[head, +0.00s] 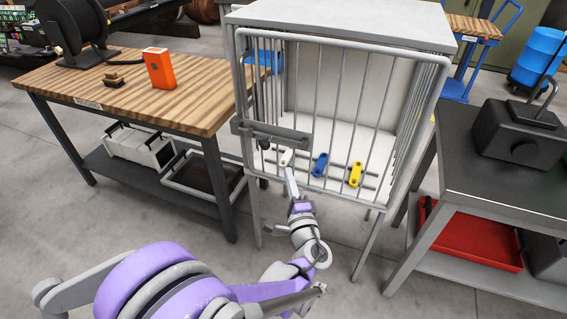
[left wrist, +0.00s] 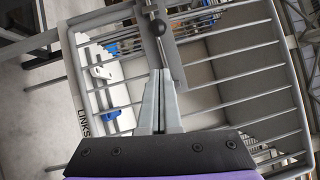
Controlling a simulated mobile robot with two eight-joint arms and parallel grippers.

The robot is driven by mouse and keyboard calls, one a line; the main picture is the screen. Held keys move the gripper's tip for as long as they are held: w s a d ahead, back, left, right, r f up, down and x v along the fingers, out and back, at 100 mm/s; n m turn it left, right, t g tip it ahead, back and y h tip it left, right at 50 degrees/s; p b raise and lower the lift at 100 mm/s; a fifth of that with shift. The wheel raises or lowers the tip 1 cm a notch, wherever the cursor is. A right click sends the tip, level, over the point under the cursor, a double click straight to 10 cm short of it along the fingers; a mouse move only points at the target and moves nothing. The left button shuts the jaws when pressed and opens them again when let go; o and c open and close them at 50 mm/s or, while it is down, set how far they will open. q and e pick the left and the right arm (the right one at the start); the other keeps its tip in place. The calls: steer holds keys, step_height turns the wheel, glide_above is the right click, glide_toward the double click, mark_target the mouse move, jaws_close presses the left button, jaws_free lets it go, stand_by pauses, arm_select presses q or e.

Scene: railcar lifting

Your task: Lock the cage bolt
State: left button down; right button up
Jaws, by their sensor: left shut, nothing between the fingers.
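The grey wire cage (head: 340,38) stands in the middle of the head view, its barred door across the front. The cage bolt (head: 278,133) is a grey bar assembly on the door's left side. Its handle with a black knob (left wrist: 157,27) shows in the left wrist view, above my fingertips. My left gripper (head: 290,174) is in front of the door, just below the bolt. In the left wrist view my left gripper (left wrist: 160,74) is shut and empty, its tips close to the handle's lower end; I cannot tell whether they touch. My right gripper is out of view.
White, blue (head: 320,164) and yellow (head: 355,174) pieces show behind the lower door bars. A wooden workbench (head: 190,95) with an orange box (head: 159,69) stands left. A dark table (head: 465,165) stands close on the right. Open floor lies in front of the cage.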

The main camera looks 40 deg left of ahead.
arm_select(q)
steer(key=shift+v, duration=2.35)
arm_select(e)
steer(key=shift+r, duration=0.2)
arm_select(q)
steer(key=s+a+f+n+g+h, duration=0.2)
steer(key=s+f+n+g+h, duration=0.4)
steer(key=s, duration=0.4)
steer(key=s+d+f+n+g+h, duration=0.2)
steer(key=s+d+f+h, duration=0.15)
steer(key=s+d, duration=0.25)
steer(key=s+d+f+n+g+h, duration=0.1)
steer(key=s+d+f+n+h, duration=0.15)
steer(key=s+d+h, duration=0.2)
step_height(320, 180, up, 25)
steer(key=d+t+p, duration=0.1)
steer(key=d+p, duration=0.1)
steer(key=p, duration=2)
steer(key=shift+w, duration=0.25)
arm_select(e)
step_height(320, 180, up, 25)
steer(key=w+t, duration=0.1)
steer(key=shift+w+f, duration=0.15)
